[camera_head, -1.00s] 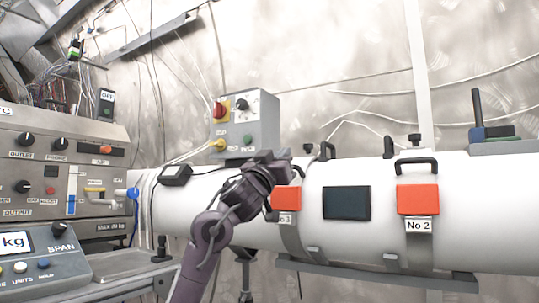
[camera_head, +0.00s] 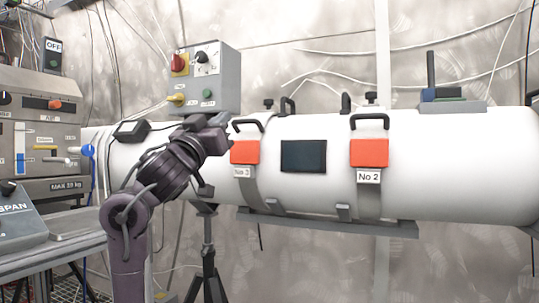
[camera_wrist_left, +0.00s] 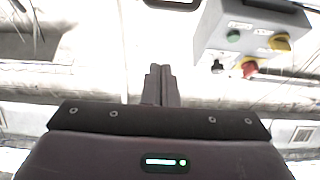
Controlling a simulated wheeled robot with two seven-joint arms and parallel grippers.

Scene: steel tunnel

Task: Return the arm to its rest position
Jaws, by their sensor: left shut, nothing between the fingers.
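My left arm rises from the bottom left of the head view, and its dark purple gripper (camera_head: 212,132) is in front of the white cylinder (camera_head: 455,165), just left of the orange block labelled No 3 (camera_head: 245,152). In the left wrist view the two fingers of the left gripper (camera_wrist_left: 161,84) are together, with nothing between them. No object is held. In the head view I cannot tell whether the gripper touches the cylinder. My right gripper is in neither view.
A grey control box (camera_head: 218,78) with red and yellow knobs stands behind the gripper. An orange block labelled No 2 (camera_head: 370,152) and a dark panel (camera_head: 303,156) are on the cylinder. An instrument panel (camera_head: 45,130) and a SPAN unit (camera_head: 18,220) are at left.

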